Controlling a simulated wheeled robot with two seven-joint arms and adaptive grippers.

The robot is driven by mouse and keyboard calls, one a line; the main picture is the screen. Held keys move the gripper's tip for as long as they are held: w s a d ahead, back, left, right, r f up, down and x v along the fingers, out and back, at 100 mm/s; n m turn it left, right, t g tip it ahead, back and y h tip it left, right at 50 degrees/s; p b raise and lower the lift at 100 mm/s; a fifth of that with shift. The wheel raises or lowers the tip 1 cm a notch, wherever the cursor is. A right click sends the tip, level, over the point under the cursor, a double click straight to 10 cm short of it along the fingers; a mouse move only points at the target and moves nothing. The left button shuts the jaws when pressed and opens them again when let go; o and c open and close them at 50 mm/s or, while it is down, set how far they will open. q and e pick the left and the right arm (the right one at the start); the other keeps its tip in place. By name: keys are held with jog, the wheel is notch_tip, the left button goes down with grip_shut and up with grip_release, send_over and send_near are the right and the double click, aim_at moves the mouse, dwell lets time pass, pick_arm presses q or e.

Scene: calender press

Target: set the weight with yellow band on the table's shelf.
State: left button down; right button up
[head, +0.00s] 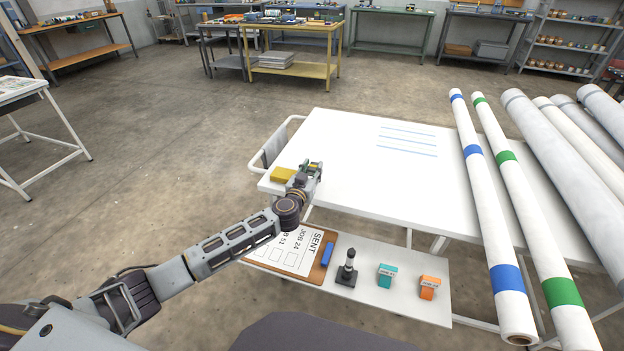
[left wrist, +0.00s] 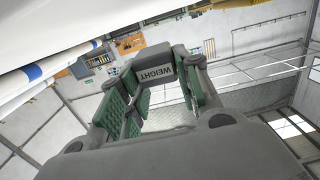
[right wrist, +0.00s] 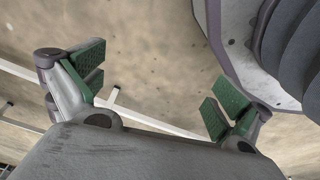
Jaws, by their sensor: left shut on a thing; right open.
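My left gripper (head: 311,173) is over the near left corner of the white table (head: 340,150). In the left wrist view its fingers (left wrist: 160,88) are closed on a grey block labelled WEIGHT (left wrist: 153,68); no yellow band can be made out on it there. In the head view the gripper mostly hides this weight. A yellow block (head: 283,174) shows beside the gripper at the table's left edge. The table's lower shelf (head: 395,262) juts out below the top's near edge.
Long rolls with blue (head: 485,200) and green (head: 527,210) bands lie at the right.

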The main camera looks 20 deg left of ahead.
pick_arm(q)
jog(key=shift+f, duration=0.35)
jog(key=shift+f+b, duration=0.95)
jog(key=shift+f, duration=0.2)
pick_arm(e)
jog(key=shift+w+a+r, duration=0.25)
jog(key=shift+a+r, duration=0.05)
jog(key=shift+r, duration=0.5)
jog(key=shift+w+a+r, duration=0.25)
jog(key=shift+a+r, duration=0.05)
jog(key=shift+r, duration=0.55)
jog(key=shift+w+a+r, duration=0.25)
jog(key=shift+a+r, duration=0.05)
jog(key=shift+r, duration=0.5)
pick_arm(q)
jog(key=shift+f, duration=0.1)
pick_arm(e)
jog(key=shift+r, duration=0.2)
